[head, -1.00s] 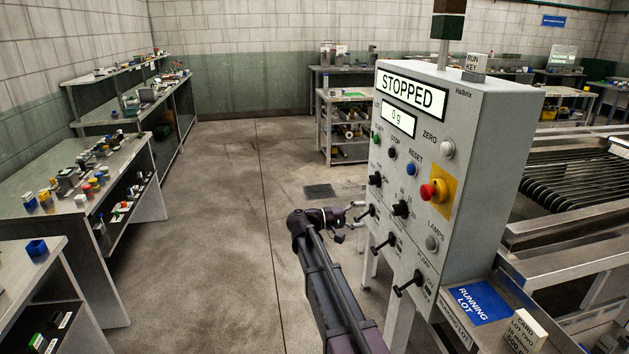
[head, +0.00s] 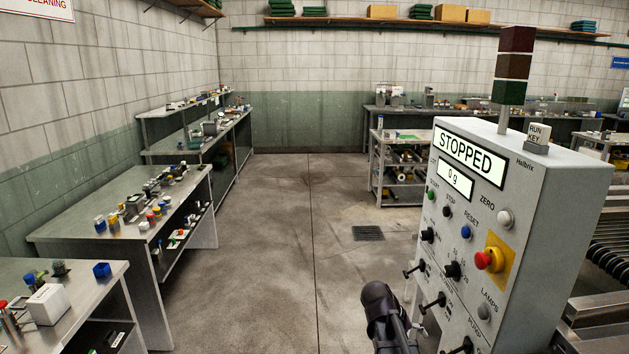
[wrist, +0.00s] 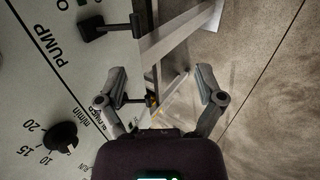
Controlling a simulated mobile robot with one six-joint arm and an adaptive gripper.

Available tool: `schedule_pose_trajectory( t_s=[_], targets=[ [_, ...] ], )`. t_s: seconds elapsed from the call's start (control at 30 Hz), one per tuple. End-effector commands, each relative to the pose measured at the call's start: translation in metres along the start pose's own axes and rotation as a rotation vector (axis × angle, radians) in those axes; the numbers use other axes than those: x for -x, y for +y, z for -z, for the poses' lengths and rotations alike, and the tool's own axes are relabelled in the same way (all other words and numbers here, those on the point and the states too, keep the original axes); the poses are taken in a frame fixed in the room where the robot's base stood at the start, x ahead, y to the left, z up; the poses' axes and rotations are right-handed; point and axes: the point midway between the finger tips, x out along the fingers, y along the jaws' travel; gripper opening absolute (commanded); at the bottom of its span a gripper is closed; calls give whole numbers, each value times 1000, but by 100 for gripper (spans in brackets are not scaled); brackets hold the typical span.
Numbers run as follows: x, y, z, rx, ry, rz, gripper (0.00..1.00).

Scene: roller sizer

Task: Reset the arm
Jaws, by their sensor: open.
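My arm (head: 385,312) shows at the bottom of the head view, just left of the grey control cabinet (head: 560,215). My gripper (wrist: 163,92) is open in the wrist view, its two fingers spread with nothing held between them. In the head view its fingers are mostly hidden or out of the picture. The cabinet face carries a display reading STOPPED (head: 470,154), a smaller one reading 0 g (head: 455,180), a red knob on a yellow plate (head: 489,259), black knobs and several black levers. In the wrist view a lever by the PUMP label (wrist: 110,27) is close to the left finger.
Steel benches with small items (head: 130,195) line the left wall. A steel shelf cart (head: 402,165) stands at the back. A floor drain (head: 368,233) lies left of the cabinet. Open floor (head: 270,260) runs between the benches and the cabinet. Rollers (head: 612,240) are at the right.

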Motion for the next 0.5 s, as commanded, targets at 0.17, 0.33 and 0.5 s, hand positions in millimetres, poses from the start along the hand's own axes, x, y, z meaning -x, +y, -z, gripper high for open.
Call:
schedule_pose_trajectory(
  t_s=[0.17, 0.33, 0.5],
  targets=[
    [12, -24, -41, -11, 3, 219, 87],
    [28, -48, -70, -22, 7, 417, 87],
    [43, -65, -89, -32, 12, 557, 87]
  ],
)
